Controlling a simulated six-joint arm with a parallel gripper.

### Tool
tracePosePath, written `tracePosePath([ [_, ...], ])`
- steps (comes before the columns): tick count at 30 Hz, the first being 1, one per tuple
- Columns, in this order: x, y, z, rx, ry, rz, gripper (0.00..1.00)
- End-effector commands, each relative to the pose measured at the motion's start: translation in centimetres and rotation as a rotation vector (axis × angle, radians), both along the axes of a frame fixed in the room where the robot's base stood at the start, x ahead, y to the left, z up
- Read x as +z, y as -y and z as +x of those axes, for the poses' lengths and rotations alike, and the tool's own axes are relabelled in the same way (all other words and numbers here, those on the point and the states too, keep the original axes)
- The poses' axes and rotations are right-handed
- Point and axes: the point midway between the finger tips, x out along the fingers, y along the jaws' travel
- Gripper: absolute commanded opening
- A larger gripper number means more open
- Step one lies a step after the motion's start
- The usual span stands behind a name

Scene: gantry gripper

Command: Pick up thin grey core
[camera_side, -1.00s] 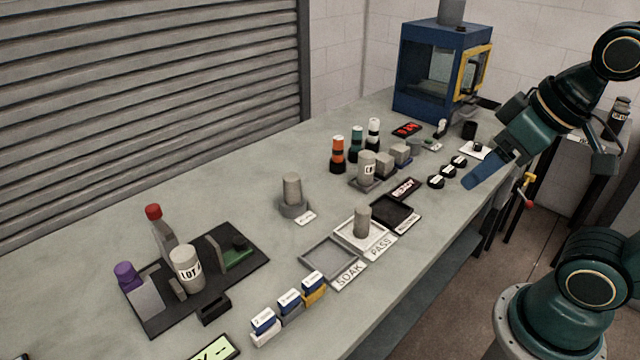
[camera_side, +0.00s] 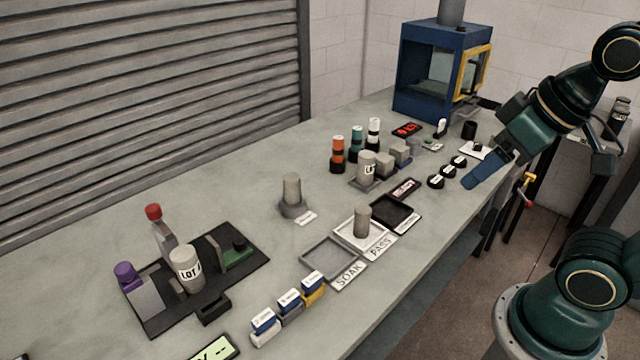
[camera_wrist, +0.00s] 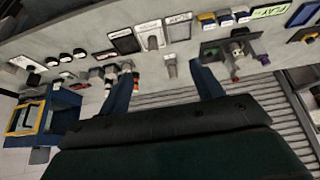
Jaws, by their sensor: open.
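Two slim plain grey cylinders are in view, and I cannot tell for sure which is the thin grey core. One grey cylinder (camera_side: 292,187) stands upright in a round grey holder (camera_side: 293,210); it also shows in the wrist view (camera_wrist: 170,66). The other grey cylinder (camera_side: 362,221) stands on the PASS tray (camera_side: 349,237). Two thicker LOT-labelled cylinders stand at the left (camera_side: 188,270) and farther back (camera_side: 366,165). My gripper (camera_side: 470,184) is open and empty, above the bench's right side and away from all cylinders. Its blue fingers are spread apart in the wrist view (camera_wrist: 161,68).
An empty SOAK tray (camera_side: 327,258) and a dark tray (camera_side: 397,213) flank the PASS tray. Orange, teal and white-topped bottles (camera_side: 356,145) stand behind. A black fixture board (camera_side: 160,315) lies left, a blue furnace (camera_side: 420,100) at the back.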

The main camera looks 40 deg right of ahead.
Motion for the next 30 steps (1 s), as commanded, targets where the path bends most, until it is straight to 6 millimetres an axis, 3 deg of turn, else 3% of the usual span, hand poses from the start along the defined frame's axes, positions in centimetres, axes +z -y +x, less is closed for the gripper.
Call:
tracePosePath([
  [5,0.3,0.0,0.6,0.008,-0.003,-0.002,0.66],
  [11,1.1,-0.2,2.9,0.036,-0.014,-0.010,0.66],
  [21,2.3,-0.5,10.1,0.130,-0.040,-0.029,0.66],
  [30,1.6,-0.5,17.3,0.214,-0.060,-0.039,0.66],
])
